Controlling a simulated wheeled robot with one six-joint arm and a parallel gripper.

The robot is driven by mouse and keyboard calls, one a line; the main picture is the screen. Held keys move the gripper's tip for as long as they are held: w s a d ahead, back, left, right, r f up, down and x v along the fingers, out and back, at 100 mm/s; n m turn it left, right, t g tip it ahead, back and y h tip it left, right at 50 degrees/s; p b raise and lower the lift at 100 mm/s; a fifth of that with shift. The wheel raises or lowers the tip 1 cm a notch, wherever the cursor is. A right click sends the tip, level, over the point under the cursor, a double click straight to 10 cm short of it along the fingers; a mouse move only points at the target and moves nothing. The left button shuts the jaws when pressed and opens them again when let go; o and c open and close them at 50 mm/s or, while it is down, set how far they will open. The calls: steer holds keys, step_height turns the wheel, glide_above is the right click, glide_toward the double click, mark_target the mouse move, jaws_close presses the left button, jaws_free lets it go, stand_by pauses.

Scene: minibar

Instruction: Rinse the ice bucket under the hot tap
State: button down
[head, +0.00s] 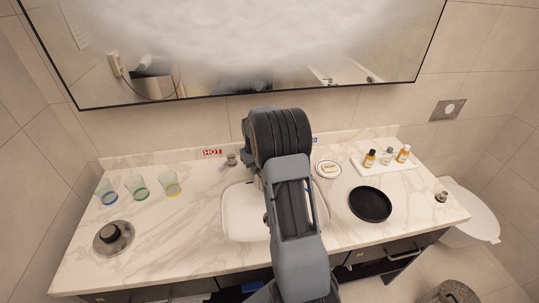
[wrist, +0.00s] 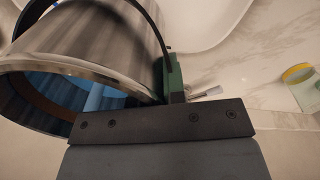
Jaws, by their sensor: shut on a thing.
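A shiny metal ice bucket (wrist: 95,40) with a thin dark handle fills the upper left of the wrist view. Its mouth faces the camera and shows a blue inside. My gripper (wrist: 173,78) is shut on the bucket at its rim side; only one green-padded finger shows clearly. In the head view my arm hides the gripper, the bucket and the spout. The white sink (head: 240,212) lies partly behind my arm. The red HOT sign (head: 212,153) is on the backsplash, with a small metal tap knob (head: 231,159) beside it. A blue sign is mostly hidden.
Several glasses, one yellow-based (head: 170,184), stand left. A metal disc with a black knob (head: 114,237) lies front left. Right of the sink are a soap dish (head: 328,169), a black round tray (head: 370,204) and a white tray (head: 396,167) with small bottles. A mirror hangs above.

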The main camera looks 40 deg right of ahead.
steer(key=shift+r, duration=0.1)
stand_by(0.3)
steer(key=s+a+b, duration=0.1)
steer(key=s, duration=0.8)
steer(key=shift+s+a+b, duration=0.3)
steer(key=shift+s+b, duration=0.05)
steer(key=shift+s, duration=0.05)
steer(key=s+a+r+p, duration=0.1)
steer(key=s+r+p, duration=0.2)
steer(key=s+r, duration=0.2)
steer(key=shift+s+p, duration=0.3)
steer(key=shift+s, duration=0.2)
stand_by(0.6)
